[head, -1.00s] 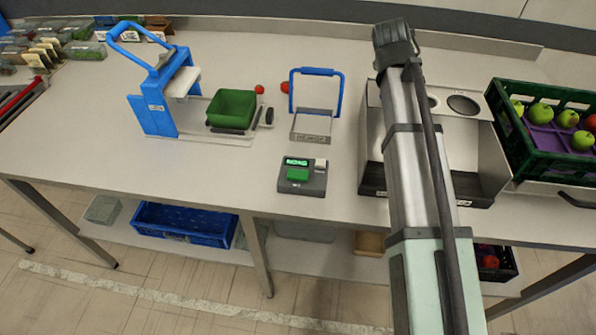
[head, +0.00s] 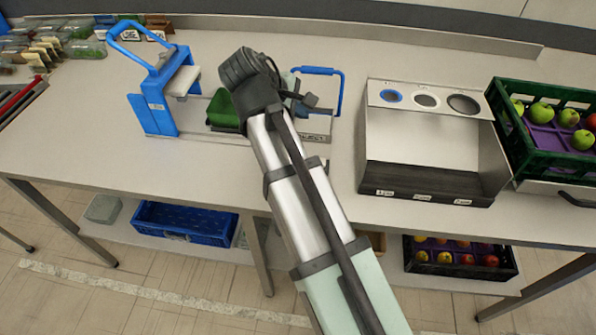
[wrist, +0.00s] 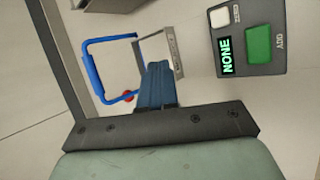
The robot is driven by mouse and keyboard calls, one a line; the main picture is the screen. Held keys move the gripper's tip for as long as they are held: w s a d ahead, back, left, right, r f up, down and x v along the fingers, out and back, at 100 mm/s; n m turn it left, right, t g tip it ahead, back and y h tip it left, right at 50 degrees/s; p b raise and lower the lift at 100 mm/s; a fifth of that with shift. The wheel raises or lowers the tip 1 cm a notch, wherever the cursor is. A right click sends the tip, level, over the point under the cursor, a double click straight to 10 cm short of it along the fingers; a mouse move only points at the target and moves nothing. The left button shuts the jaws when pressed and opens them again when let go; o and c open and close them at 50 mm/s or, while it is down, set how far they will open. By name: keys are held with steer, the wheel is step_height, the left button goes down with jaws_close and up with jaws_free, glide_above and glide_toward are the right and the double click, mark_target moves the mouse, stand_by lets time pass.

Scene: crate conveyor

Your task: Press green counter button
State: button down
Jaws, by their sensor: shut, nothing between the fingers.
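The green counter button (wrist: 259,44) shows at the upper right of the wrist view, on a dark grey counter box (wrist: 272,67). A display (wrist: 226,55) on the box reads NONE, and a small white button (wrist: 219,17) sits beside it. My gripper (wrist: 157,68) is shut and empty, its blue fingers to the left of the box and apart from the button in the picture. In the head view my gripper (head: 306,101) is near the blue-handled frame, and my arm hides the counter box.
A blue-handled frame (head: 341,90) stands behind. At left are a blue press (head: 155,113) and a green tray (head: 222,108). A metal bin with three holes (head: 432,150) and a green crate of apples (head: 549,166) stand at right. The table's front left is clear.

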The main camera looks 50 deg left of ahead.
steer(key=s+d+t+h, duration=0.1)
steer(key=s+d+h, duration=0.1)
steer(key=s+d, duration=0.3)
steer(key=shift+s+d+r+n, duration=0.3)
steer(key=shift+s+d+r, duration=0.1)
steer(key=shift+d, duration=0.1)
steer(key=shift+f, duration=0.15)
steer(key=shift+f, duration=4.3)
steer(key=shift+f, duration=0.15)
steer(key=shift+f, duration=0.3)
steer(key=shift+f, duration=0.5)
steer(key=shift+r, duration=0.95)
